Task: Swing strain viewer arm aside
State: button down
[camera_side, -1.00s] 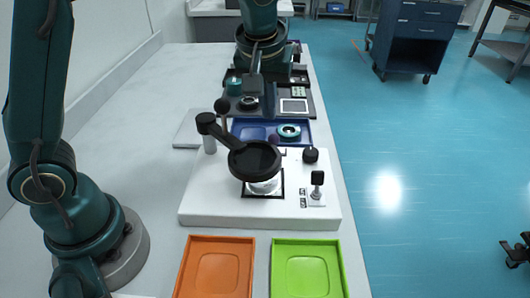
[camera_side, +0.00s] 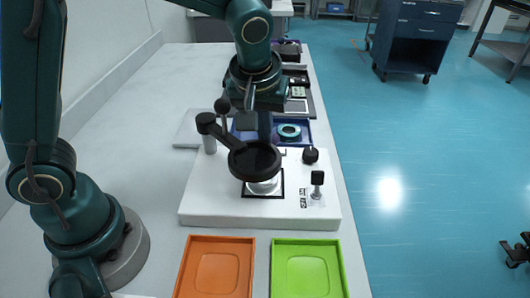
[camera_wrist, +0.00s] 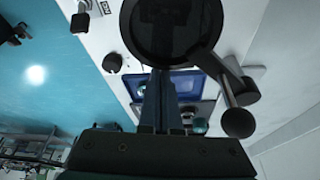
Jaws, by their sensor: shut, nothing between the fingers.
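The strain viewer arm is black, with a round dark disc (camera_side: 254,160) held over a clear round piece on the white base (camera_side: 225,207). Its other end sits on a post (camera_side: 208,135) at the left, and a ball-ended handle (camera_side: 222,106) stands up near it. In the wrist view the disc (camera_wrist: 168,25) is at the top and the ball knob (camera_wrist: 238,122) at the right. My gripper (camera_side: 265,138) is shut and empty, pointing down behind the disc. In the wrist view its fingers (camera_wrist: 160,82) reach the disc's edge; contact cannot be told.
An orange tray (camera_side: 190,270) and a green tray (camera_side: 337,270) lie in front of the base. A blue tray (camera_side: 305,140) with a teal ring (camera_side: 289,131) is behind it. Black knobs (camera_side: 310,156) (camera_side: 317,178) stand on the base's right side.

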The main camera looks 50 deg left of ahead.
aim_at(246, 152)
jog(key=shift+s, duration=0.1)
jog(key=shift+s+d+m, duration=0.1)
jog(key=shift+s+m, duration=0.2)
jog(key=shift+s, duration=0.1)
jog(key=shift+s+d+m+h, duration=0.2)
jog(key=shift+s+m+h, duration=0.1)
jog(key=shift+s+m, duration=0.45)
jog(key=s+m, duration=0.2)
jog(key=s, duration=0.1)
jog(key=shift+m+t+h, duration=0.25)
jog(key=shift+t+h, duration=0.05)
jog(key=shift+h, duration=0.1)
jog(key=s, duration=0.3)
jog(key=shift+s+a, duration=0.35)
jog(key=shift+s, duration=0.05)
jog(key=shift+s+a, duration=0.4)
jog(key=shift+s, duration=0.35)
jog(key=shift+s+a, duration=0.35)
jog(key=shift+s, duration=0.35)
jog(key=shift+f, duration=0.1)
